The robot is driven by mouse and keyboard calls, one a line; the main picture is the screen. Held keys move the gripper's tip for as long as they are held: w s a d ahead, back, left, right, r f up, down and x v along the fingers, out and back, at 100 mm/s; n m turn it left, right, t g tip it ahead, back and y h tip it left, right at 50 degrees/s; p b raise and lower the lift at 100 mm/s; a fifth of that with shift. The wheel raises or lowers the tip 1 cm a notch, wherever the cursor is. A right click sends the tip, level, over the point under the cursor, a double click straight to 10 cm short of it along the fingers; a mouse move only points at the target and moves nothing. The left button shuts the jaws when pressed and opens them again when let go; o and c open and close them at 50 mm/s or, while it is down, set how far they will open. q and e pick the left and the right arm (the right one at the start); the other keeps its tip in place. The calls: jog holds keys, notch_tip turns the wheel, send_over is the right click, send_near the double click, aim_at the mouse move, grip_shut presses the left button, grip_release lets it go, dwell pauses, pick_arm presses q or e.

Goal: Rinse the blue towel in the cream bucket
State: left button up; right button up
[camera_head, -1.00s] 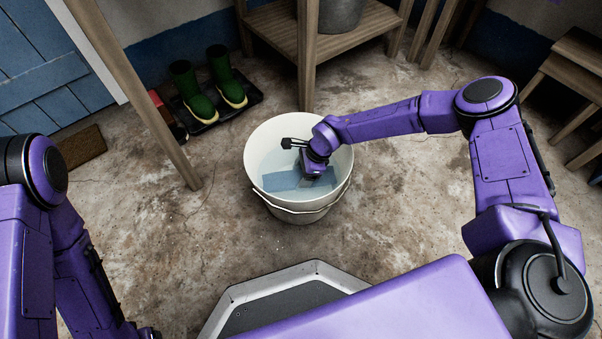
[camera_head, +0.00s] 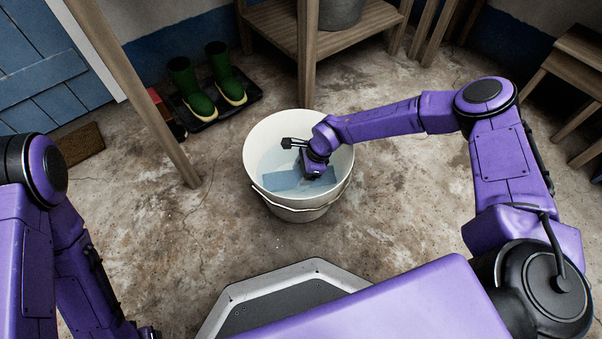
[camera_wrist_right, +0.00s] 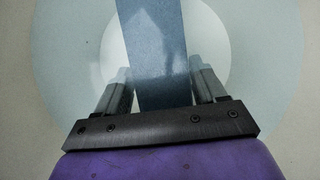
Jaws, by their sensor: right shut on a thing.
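The cream bucket (camera_head: 300,212) stands upright on the floor in front of me, with pale bluish water inside. In the right wrist view my right gripper (camera_wrist_right: 160,80) is shut on the blue towel (camera_wrist_right: 153,40), which runs as a flat strip between the two fingers. In the head view the towel (camera_head: 288,180) shows as a blue patch low in the bucket, partly covered by my wrist. My left arm is at the left edge; its gripper is out of view.
A wooden stand (camera_head: 307,60) with a metal pail (camera_head: 341,12) is behind the bucket. Green boots (camera_head: 196,92) stand on a black tray at back left. A slanting wooden post (camera_head: 150,110) is left of the bucket. The floor around the bucket is clear.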

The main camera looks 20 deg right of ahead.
pick_arm(q)
jog(key=shift+r, duration=0.15)
pick_arm(e)
jog(key=shift+r, duration=0.15)
pick_arm(q)
jog(key=shift+r+p, duration=0.75)
jog(key=shift+p, duration=0.1)
pick_arm(e)
jog(key=shift+r, duration=0.95)
pick_arm(q)
jog(key=shift+f, duration=0.1)
pick_arm(e)
jog(key=shift+f, duration=0.1)
pick_arm(q)
jog(key=shift+f+b, duration=0.85)
jog(key=shift+b, duration=0.1)
pick_arm(e)
jog(key=shift+f, duration=1)
pick_arm(q)
jog(key=shift+r, duration=0.1)
pick_arm(e)
jog(key=shift+r, duration=0.1)
pick_arm(q)
jog(key=shift+r+p, duration=0.65)
jog(key=shift+p, duration=0.1)
pick_arm(e)
jog(key=shift+r, duration=0.95)
